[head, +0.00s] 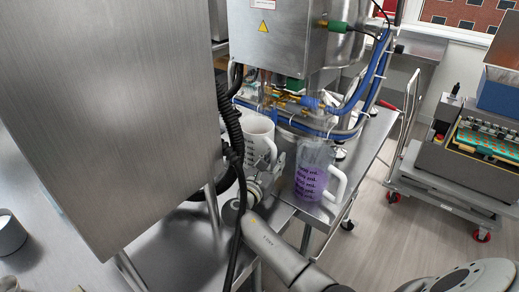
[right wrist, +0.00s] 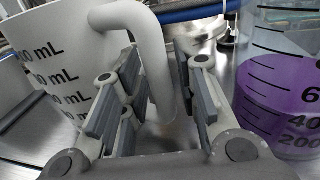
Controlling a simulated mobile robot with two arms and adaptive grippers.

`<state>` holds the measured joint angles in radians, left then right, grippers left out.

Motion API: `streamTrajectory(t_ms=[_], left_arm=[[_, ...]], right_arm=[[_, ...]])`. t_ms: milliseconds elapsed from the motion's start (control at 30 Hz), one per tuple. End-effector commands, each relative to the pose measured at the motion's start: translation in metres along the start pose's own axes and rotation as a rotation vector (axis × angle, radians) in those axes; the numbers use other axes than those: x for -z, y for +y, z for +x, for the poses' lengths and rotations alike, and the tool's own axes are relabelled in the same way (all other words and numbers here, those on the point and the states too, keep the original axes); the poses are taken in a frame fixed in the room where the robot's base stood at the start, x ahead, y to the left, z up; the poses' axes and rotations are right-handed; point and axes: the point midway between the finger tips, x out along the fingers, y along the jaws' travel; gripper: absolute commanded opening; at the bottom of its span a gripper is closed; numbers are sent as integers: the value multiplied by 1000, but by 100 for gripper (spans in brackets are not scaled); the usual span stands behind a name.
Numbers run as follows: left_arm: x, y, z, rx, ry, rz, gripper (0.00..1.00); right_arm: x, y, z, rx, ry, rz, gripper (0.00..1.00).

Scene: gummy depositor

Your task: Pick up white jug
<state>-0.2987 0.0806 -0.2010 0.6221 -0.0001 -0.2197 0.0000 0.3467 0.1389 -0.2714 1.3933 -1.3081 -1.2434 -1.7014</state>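The white jug (head: 257,140) stands on the metal table below the depositor in the head view, partly hidden by cables and my right gripper. In the right wrist view the white jug (right wrist: 50,50) is at the left, with black mL marks, and its handle (right wrist: 155,65) comes down between my fingers. My right gripper (head: 277,165) is at the handle side of the jug. In the right wrist view the right gripper (right wrist: 160,75) has its fingers apart, one on each side of the handle, with a gap visible. My left gripper is in neither view.
A clear jug with purple liquid (head: 312,180) stands close to the right of my gripper; it also shows in the right wrist view (right wrist: 275,90). Blue hoses (head: 372,75) and a black cable (head: 232,130) hang nearby. A large metal panel (head: 110,110) blocks the left.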

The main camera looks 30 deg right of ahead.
Motion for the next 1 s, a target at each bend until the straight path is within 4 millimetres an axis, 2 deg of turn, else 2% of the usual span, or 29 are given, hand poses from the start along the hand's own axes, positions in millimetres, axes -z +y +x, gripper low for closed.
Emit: streamTrajectory(t_ms=[33,167,200,767,1000], left_arm=[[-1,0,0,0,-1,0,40],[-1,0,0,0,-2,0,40],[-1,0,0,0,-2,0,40],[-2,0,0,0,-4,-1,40],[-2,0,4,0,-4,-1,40]], right_arm=[[0,0,0,0,0,0,18],[0,0,0,0,0,0,2],[0,0,0,0,0,0,0],[-4,0,0,0,-5,4,0],[-17,0,0,1,-7,8,0]])
